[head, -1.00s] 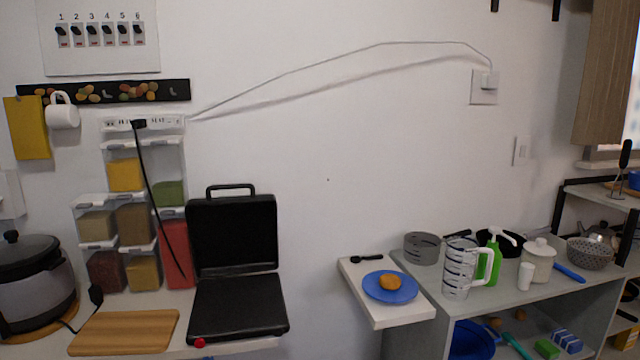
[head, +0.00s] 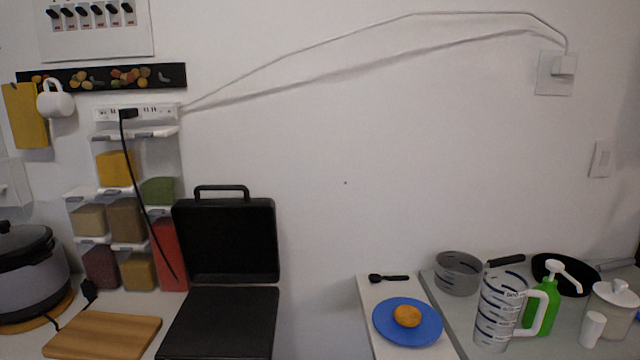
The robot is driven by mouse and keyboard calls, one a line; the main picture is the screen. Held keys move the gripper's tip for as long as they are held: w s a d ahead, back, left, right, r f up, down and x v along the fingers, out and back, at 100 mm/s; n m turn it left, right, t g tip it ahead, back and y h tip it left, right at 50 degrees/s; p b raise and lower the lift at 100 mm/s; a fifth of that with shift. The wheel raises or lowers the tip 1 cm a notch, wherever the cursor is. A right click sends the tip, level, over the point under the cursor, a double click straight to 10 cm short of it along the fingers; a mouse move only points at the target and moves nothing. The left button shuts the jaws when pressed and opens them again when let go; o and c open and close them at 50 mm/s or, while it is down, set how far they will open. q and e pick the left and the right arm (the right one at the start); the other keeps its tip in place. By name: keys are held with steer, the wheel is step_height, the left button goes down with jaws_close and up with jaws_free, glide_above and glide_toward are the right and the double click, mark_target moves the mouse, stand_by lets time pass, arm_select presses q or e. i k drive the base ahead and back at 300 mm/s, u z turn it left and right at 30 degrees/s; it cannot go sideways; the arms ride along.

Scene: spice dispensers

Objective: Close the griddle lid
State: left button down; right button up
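The black griddle stands on the counter at the lower left of the head view, against the wall. Its lid (head: 226,240) is open and upright, with a handle (head: 221,190) along its top edge. Its lower plate (head: 222,325) lies flat and looks empty, and its front edge is cut off by the bottom of the frame. Neither of my grippers shows in the head view.
A wooden board (head: 104,336) and a cooker (head: 28,275) stand left of the griddle. Spice dispensers (head: 125,220) hang behind it, with a black cable. To the right, beyond a gap, are a blue plate (head: 378,322) and a measuring cup (head: 495,320).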

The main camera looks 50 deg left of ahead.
mark_target(221, 241)
steer(key=u, duration=0.4)
steer(key=i, duration=0.85)
steer(key=u, duration=0.7)
